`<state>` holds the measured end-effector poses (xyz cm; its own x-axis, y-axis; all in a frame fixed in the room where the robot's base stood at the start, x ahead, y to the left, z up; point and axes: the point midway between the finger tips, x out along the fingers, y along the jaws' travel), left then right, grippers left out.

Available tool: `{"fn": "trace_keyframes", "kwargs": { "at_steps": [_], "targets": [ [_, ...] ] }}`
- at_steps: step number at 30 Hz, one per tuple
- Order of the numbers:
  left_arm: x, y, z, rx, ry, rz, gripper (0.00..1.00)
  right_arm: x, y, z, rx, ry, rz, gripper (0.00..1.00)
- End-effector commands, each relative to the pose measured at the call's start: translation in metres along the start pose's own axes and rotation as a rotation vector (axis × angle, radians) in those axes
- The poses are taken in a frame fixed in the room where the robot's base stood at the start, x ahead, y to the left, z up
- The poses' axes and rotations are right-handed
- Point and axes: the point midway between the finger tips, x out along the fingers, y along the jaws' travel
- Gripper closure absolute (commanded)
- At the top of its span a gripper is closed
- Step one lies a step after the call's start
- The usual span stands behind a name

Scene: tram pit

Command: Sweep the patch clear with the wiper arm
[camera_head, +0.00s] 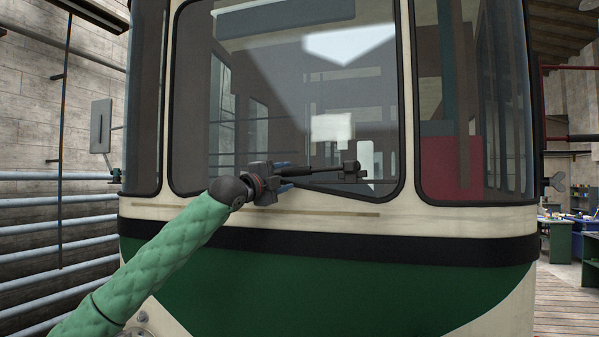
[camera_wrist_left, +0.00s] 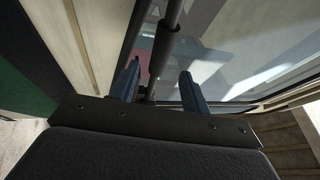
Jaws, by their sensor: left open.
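The tram's windscreen (camera_head: 290,100) fills the middle of the head view, framed in black. The black wiper arm (camera_head: 322,168) lies near its lower edge, running from my left gripper toward a dark pivot block at the right. My left gripper (camera_head: 287,177) reaches in at the windscreen's lower edge, its blue fingers open. In the left wrist view, the fingers (camera_wrist_left: 161,87) stand apart on either side of the dark wiper rod (camera_wrist_left: 168,42); I cannot tell whether they touch it. Pale areas show on the glass, but I cannot tell which is the patch. My right gripper is not in view.
The cream and green tram front (camera_head: 380,280) stands close below the glass. A grey mirror (camera_head: 101,126) sticks out at the left, before wall pipes (camera_head: 60,220). A workbench (camera_head: 556,238) stands far right.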

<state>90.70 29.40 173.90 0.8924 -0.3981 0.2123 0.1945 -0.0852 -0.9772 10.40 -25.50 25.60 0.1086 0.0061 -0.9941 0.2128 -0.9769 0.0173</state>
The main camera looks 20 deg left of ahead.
Motion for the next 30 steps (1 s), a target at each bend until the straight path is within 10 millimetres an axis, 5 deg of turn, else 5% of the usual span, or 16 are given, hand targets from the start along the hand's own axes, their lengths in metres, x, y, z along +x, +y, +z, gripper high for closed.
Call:
{"fn": "trace_keyframes", "kwargs": {
  "at_steps": [5, 15, 29, 30],
  "targets": [
    [0.021, -0.004, -0.001, -0.003, 0.001, 0.001, 0.53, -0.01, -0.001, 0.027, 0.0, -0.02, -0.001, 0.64],
    [0.062, -0.003, 0.0, -0.004, 0.0, 0.001, 0.53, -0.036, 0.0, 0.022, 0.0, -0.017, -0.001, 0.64],
    [0.071, 0.0, 0.0, -0.002, -0.001, 0.001, 0.53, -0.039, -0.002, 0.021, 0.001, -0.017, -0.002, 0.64],
    [0.071, 0.0, 0.0, -0.002, -0.001, 0.001, 0.61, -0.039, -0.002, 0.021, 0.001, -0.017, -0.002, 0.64]
  ]
}}
